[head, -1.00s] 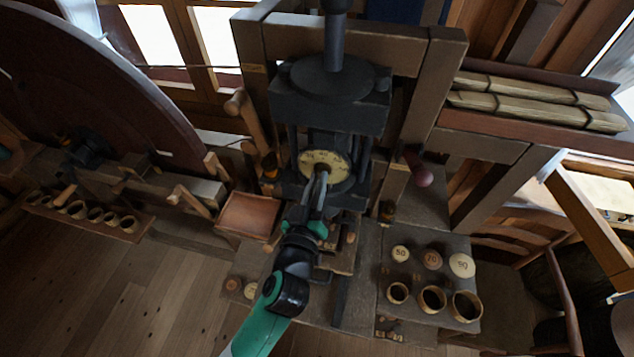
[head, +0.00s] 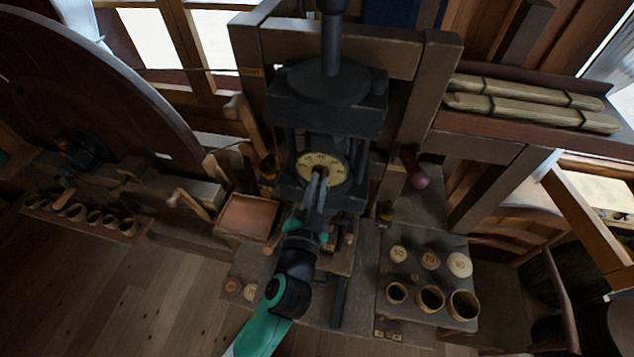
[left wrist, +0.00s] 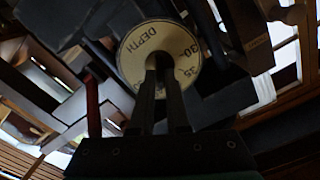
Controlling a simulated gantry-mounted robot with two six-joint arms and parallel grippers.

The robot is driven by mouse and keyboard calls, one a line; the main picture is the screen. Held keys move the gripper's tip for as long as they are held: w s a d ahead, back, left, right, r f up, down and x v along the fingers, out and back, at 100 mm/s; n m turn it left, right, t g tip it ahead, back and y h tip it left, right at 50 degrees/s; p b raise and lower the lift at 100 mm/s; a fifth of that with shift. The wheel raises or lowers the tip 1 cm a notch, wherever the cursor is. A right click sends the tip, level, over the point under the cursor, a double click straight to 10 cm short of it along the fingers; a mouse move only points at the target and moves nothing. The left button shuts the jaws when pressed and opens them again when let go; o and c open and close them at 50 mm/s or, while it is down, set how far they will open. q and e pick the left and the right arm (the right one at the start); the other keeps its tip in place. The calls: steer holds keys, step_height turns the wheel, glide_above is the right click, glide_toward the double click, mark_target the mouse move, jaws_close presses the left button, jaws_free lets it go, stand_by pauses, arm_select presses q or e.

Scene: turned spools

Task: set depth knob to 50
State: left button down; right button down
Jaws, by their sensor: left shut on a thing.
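The depth knob's pale round dial (head: 323,168) sits on the front of the dark press (head: 330,100). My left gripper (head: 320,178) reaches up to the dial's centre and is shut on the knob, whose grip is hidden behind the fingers. In the left wrist view the fingers (left wrist: 160,70) cover the lower middle of the dial. I cannot read which number the dial is set to. My right gripper is not in view.
A board at the right holds round discs marked 50, 70 and 90 (head: 459,265) and wooden rings (head: 430,298). A red-knobbed lever (head: 417,178) is right of the press. A shallow tray (head: 247,216) is at its left. Wooden posts flank the press.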

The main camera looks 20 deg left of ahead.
arm_select(q)
steer(key=m+p, duration=0.1)
steer(key=m, duration=0.3)
steer(key=shift+m, duration=0.3)
steer(key=shift+d+f+m+p, duration=0.1)
steer(key=shift+m+p, duration=0.85)
steer(key=shift+m, duration=1.55)
steer(key=c, duration=0.9)
jaws_free()
steer(key=b+v, duration=0.1)
steer(key=v, duration=1)
steer(key=shift+s, duration=0.3)
